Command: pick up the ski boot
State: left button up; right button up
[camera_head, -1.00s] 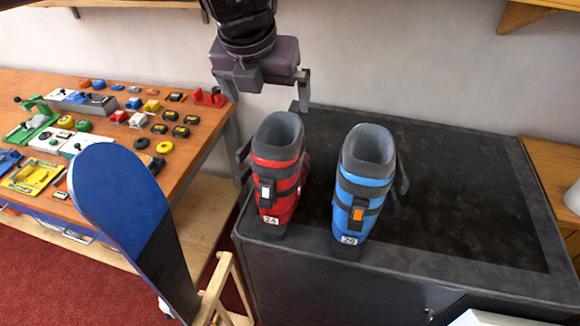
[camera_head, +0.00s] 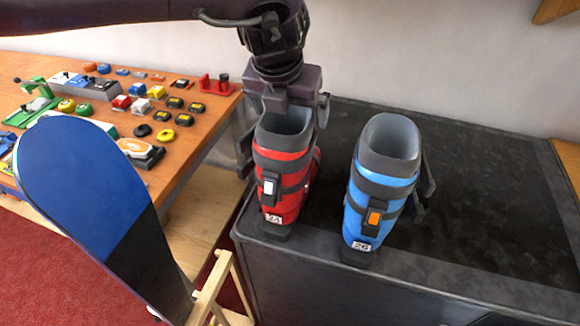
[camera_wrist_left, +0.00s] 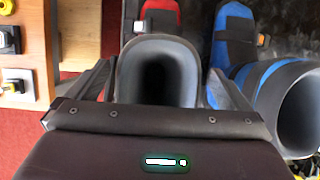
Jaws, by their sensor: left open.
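A red ski boot (camera_head: 283,186) with a grey cuff and a "24" label stands upright near the left end of the black bench top. A blue ski boot (camera_head: 379,190) labelled "26" stands upright to its right. My left gripper (camera_head: 285,137) is open over the red boot's cuff, with one finger on each side. In the left wrist view, the red boot's grey cuff (camera_wrist_left: 157,68) opens between the two fingers of my left gripper (camera_wrist_left: 152,85); contact is unclear. The blue boot (camera_wrist_left: 262,72) is just right of the right finger. My right gripper is out of view.
A wooden table (camera_head: 185,145) at left carries tools and several small coloured parts. A blue ski or board (camera_head: 85,190) leans in front of it by a wooden stand (camera_head: 212,290). The black bench top (camera_head: 485,190) is clear to the right.

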aim_at(293, 122)
pick_arm(q)
jog(key=x, duration=0.3)
jog(key=shift+w+f+p, duration=0.15)
jog(key=shift+w+p, duration=0.15)
jog(key=shift+s, duration=0.1)
jog(key=shift+c, duration=0.3)
jog(key=c, duration=0.9)
jog(key=shift+c, duration=0.2)
jog(key=shift+r, duration=0.3)
